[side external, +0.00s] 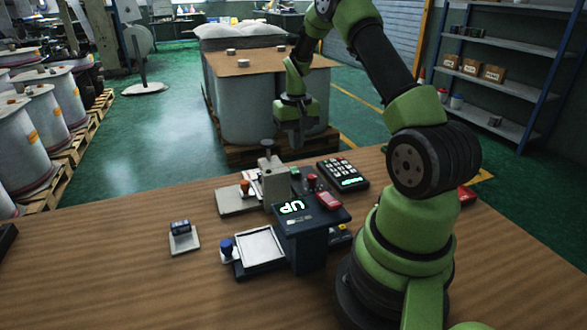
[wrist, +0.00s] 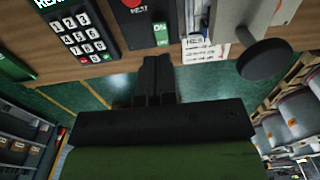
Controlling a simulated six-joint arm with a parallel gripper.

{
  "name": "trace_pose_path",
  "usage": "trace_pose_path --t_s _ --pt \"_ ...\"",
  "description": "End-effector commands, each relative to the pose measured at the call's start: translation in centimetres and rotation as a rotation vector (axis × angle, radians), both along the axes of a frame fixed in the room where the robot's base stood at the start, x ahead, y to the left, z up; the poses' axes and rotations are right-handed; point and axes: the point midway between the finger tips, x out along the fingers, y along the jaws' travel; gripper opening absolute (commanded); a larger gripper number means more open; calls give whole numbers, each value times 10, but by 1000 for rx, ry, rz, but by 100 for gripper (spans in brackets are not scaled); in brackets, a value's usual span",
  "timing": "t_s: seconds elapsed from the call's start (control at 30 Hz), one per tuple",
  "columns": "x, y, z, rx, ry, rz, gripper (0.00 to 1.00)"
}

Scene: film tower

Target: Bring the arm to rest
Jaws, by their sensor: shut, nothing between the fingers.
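My green arm stands at the right of the wooden table (side external: 120,255) in the side view, bent over at the top. My gripper (side external: 291,143) hangs beyond the table's far edge, in front of the grey drums. It is clear of the devices on the table. In the wrist view the dark fingers (wrist: 157,62) are together with nothing between them. They appear near the table edge, below a green ON switch.
A dark device with a lit display (side external: 292,207), a keypad (side external: 343,174), a light metal press-like device (side external: 270,182) and a white tray (side external: 260,247) crowd the table's middle. A small dark block (side external: 180,228) sits on a pale plate at left. The table's left part is mostly clear.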

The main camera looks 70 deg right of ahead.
Motion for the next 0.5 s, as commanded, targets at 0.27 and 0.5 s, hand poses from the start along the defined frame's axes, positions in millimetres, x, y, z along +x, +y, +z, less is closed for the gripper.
trace_pose_path --t_s 0.27,0.5 --pt "3 4 7 -6 -11 7 0" --pt "19 61 83 -54 -126 85 0"
